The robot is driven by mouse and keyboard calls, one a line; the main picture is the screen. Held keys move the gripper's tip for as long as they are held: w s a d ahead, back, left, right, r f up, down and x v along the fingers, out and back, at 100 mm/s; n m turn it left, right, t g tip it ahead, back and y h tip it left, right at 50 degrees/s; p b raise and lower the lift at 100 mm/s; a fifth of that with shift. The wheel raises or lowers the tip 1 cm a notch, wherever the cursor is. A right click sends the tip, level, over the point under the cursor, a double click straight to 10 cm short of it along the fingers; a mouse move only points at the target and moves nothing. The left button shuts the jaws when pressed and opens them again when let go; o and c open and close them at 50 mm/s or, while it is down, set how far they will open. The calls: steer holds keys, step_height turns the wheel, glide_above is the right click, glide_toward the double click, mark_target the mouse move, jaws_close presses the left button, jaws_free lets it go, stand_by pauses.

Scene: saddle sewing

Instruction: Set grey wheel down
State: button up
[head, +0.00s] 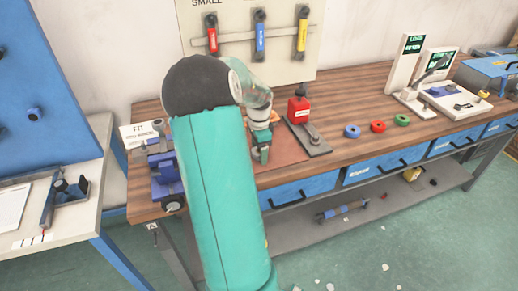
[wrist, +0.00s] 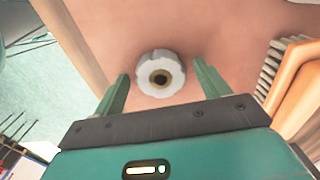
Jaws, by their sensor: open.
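The grey wheel (wrist: 161,74) shows in the wrist view as a pale, scalloped disc with a dark hole and a brass-coloured ring at its centre. It lies on a flat brownish-pink mat (wrist: 205,32). My gripper (wrist: 162,78) is open, with one green finger on each side of the wheel and a visible gap on both sides. In the head view my gripper (head: 262,152) is low over the mat on the wooden bench, partly behind my own arm. The wheel cannot be made out in the head view.
An orange-handled brush (wrist: 290,75) lies right of the wheel. A blue clamp-like fixture (head: 163,172) is at the bench's left end.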

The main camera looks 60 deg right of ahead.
step_height(320, 180, up, 12)
steer(key=shift+r, duration=0.15)
stand_by(0.3)
steer(key=shift+w, duration=0.1)
steer(key=w+a+r+n+t, duration=0.1)
steer(key=w+a+r+n, duration=0.2)
steer(key=a, duration=0.6)
steer(key=w+a+r+n+t, duration=0.1)
steer(key=w+a+r+n, duration=0.1)
steer(key=w+a+n, duration=0.35)
steer(key=w+a+r+n+t, duration=0.15)
steer(key=a+n, duration=0.25)
steer(key=a, duration=0.8)
steer(key=s+a+n+t, duration=0.1)
steer(key=s+a+n, duration=0.2)
steer(key=a+n, duration=0.4)
steer(key=s+a+n+t, duration=0.1)
steer(key=s+a+n, duration=0.2)
steer(key=a+n, duration=0.4)
steer(key=a, duration=0.8)
steer(key=shift+s+a+r, duration=0.15)
steer(key=shift+s+a, duration=0.15)
steer(key=shift+a, duration=0.05)
steer(key=shift+n, duration=0.25)
